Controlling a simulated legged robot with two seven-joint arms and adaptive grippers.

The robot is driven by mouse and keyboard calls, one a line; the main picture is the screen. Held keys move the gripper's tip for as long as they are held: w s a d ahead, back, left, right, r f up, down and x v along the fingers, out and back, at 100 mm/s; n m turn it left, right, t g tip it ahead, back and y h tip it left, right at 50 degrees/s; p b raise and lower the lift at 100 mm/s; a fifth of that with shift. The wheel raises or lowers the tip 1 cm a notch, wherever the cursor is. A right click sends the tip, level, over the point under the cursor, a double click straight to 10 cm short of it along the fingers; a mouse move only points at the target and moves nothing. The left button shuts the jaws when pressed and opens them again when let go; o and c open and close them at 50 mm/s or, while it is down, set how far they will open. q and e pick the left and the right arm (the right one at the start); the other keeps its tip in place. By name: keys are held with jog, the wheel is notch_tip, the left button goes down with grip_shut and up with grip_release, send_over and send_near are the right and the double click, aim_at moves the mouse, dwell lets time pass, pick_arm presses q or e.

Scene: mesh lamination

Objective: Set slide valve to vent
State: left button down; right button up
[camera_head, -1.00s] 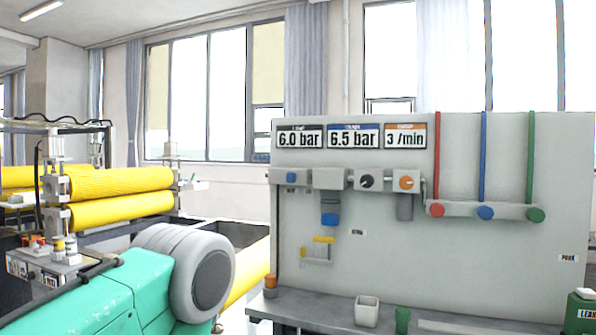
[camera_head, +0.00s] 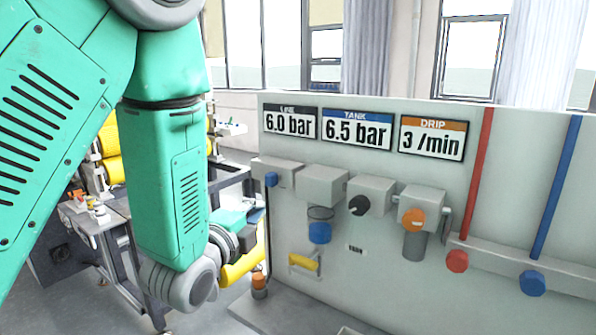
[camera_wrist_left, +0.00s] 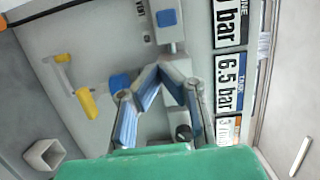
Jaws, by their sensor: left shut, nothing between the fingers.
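The grey valve block with a blue square slide (camera_head: 271,179) is at the left end of the wall panel. In the left wrist view the blue slide (camera_wrist_left: 166,18) is at the top middle, beside a small label (camera_wrist_left: 141,8) too small to read surely. My left gripper (camera_wrist_left: 160,72) is shut and empty, its fingertips together, pointing toward the panel and apart from the slide in the picture. In the head view the left gripper (camera_head: 257,214) shows only small and partly, behind my teal arm. My right gripper is not in view.
The panel carries a black knob (camera_head: 359,205), an orange knob (camera_head: 412,220), a blue-bottomed bowl (camera_head: 320,232) and a yellow handle (camera_head: 304,263). Red (camera_head: 457,261) and blue (camera_head: 532,283) round valves are at the right. A white cup (camera_wrist_left: 44,154) stands below the panel.

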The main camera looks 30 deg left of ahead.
aim_at(272, 180)
pick_arm(q)
jog(key=w, duration=0.2)
jog(key=w+r+p, duration=0.1)
jog(key=w, duration=0.2)
jog(key=w+a+p, duration=0.1)
jog(key=w, duration=0.2)
jog(key=shift+w+r, duration=0.15)
jog(key=shift+w, duration=0.1)
jog(key=shift+w+a+p, duration=0.1)
jog(key=shift+w+p, duration=0.25)
jog(key=shift+w, duration=0.3)
jog(key=shift+a+f, duration=0.25)
jog(key=shift+a, duration=0.4)
jog(key=a+b, duration=0.1)
jog(key=a, duration=0.5)
jog(key=shift+w, duration=0.3)
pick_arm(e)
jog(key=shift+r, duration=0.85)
pick_arm(q)
jog(key=shift+r, duration=0.1)
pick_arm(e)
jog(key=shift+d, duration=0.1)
